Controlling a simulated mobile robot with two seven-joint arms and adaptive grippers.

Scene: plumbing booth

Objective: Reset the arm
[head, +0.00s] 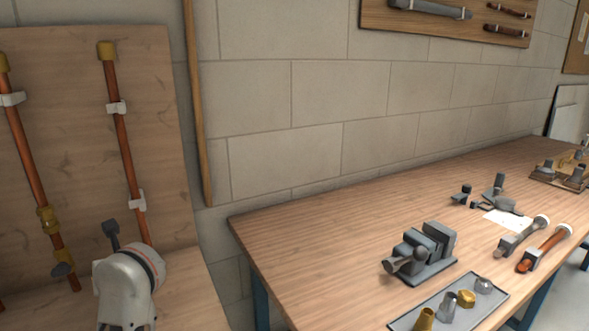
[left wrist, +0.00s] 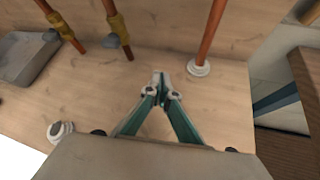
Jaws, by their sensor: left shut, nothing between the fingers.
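My left gripper (left wrist: 160,84) is in the left wrist view with its fingertips together and nothing between them. It is over the bare wooden bench surface (left wrist: 95,100) in front of the pipe board. A copper pipe (left wrist: 211,35) ends in a white round base to the right of the fingertips, apart from them. In the head view a white part of my left arm shows at the bottom left, in front of the pipe board (head: 80,140); the fingers cannot be made out there. My right gripper is in neither view.
Copper pipes with brass fittings (head: 47,215) run up the board. A grey tray (left wrist: 25,58) lies at the left in the wrist view. A workbench (head: 320,230) at the right carries a vise (head: 425,255), a tray of fittings (head: 405,321) and tools. A gap separates the benches.

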